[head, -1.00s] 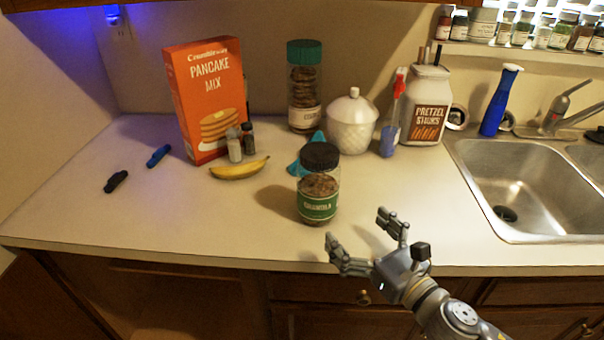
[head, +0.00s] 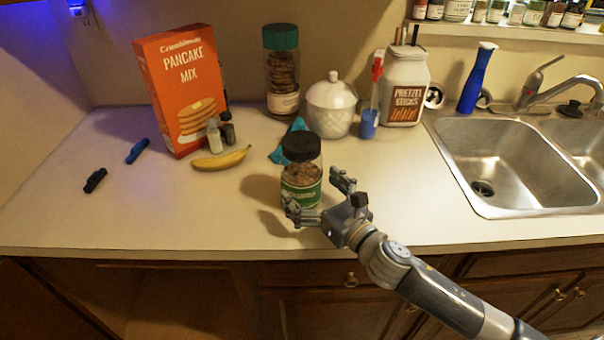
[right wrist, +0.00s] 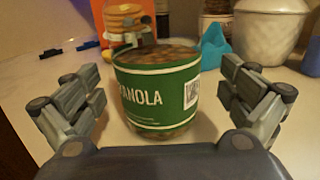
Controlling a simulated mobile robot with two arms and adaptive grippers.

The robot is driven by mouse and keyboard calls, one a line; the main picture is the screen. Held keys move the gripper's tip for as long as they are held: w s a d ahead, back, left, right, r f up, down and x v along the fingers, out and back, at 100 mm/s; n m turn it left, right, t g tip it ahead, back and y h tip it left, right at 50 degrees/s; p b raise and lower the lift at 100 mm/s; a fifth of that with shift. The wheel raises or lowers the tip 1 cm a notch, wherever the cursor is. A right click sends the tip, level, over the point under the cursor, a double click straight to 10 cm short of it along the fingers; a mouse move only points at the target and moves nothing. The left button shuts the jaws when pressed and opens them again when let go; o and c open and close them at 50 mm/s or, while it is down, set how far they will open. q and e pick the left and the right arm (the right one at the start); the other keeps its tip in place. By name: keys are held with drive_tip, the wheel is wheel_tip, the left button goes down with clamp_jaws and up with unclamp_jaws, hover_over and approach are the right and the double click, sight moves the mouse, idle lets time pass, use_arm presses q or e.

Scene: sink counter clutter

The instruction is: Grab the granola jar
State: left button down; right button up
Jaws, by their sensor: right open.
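The granola jar (head: 301,178) stands upright on the counter, a clear jar with a black lid and a green label. In the right wrist view both fingers of the right gripper (right wrist: 160,105) show a gap to the jar. My left gripper is not in view.
Behind the jar are a teal cloth (head: 284,150), a white lidded pot (head: 331,108) and a cookie jar (head: 282,75). A banana (head: 220,158) and a pancake mix box (head: 182,88) stand left. The sink (head: 520,165) is right. Counter between jar and sink is clear.

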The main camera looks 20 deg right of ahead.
drive_tip(key=x, duration=0.2)
drive_tip(key=shift+w+a+r, duration=0.1)
drive_tip(key=shift+w+a, duration=0.1)
drive_tip(key=shift+w, duration=0.1)
drive_tip(key=shift+w+a, duration=0.1)
drive_tip(key=shift+w, duration=0.15)
drive_tip(key=shift+s, duration=0.1)
drive_tip(key=shift+c, duration=0.9)
drive_tip(key=c, duration=1.4)
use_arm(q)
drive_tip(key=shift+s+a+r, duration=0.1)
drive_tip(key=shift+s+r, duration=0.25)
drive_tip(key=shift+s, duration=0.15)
use_arm(e)
drive_tip(key=shift+r, duration=0.1)
drive_tip(key=shift+c, duration=0.6)
